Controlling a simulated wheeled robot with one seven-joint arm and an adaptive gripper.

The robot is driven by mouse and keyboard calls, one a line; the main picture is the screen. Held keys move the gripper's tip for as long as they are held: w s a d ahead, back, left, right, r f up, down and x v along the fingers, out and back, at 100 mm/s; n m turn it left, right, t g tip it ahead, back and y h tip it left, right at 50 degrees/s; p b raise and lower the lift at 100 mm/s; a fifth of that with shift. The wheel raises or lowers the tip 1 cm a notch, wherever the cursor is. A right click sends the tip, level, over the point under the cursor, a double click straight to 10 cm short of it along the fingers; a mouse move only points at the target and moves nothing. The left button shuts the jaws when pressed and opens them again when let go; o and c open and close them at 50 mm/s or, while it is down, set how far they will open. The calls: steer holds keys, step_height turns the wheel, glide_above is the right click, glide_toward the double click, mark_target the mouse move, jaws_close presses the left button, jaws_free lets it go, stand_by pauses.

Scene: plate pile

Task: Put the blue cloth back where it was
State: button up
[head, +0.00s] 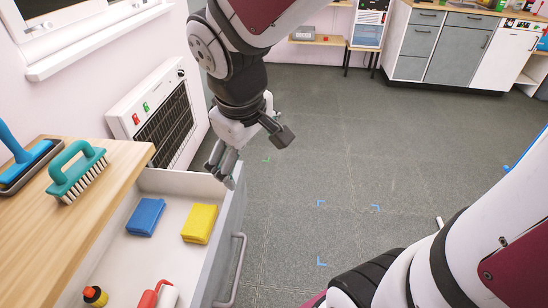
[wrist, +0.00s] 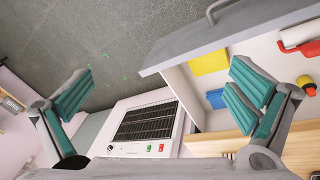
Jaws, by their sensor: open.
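A folded blue cloth (head: 145,217) lies flat in the open drawer (head: 162,185), left of a folded yellow cloth (head: 200,223). The two are apart. In the wrist view the blue cloth (wrist: 215,98) is partly hidden behind one finger of my gripper, and the yellow cloth (wrist: 208,62) is in plain view. My gripper (head: 256,161) is open, with nothing between its fingers. It is above the far right corner of the drawer, up and to the right of both cloths. The wrist view shows its teal finger pads spread wide apart (wrist: 165,95).
A wooden counter (head: 110,165) beside the drawer bears a teal brush (head: 78,172) and a blue-handled tool (head: 22,158). The drawer also holds a red-and-white roller (head: 157,296) and a yellow bottle (head: 95,296). A white heater (head: 165,118) stands behind. The floor at right is open.

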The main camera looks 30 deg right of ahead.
steer(key=s+r+m+y, duration=0.1)
steer(key=s+r+m, duration=0.1)
steer(key=s, duration=0.6)
steer(key=s+r+m+y, duration=0.1)
steer(key=s+r+m, duration=0.1)
steer(key=s, duration=0.7)
steer(key=shift+d+g, duration=0.4)
steer(key=shift+d, duration=0.05)
steer(key=shift+r, duration=0.15)
step_height(320, 180, up, 10)
steer(key=t+p, duration=0.2)
steer(key=p, duration=0.7)
steer(key=shift+d+r, duration=0.15)
steer(key=shift+r, duration=0.1)
steer(key=shift+w, duration=0.1)
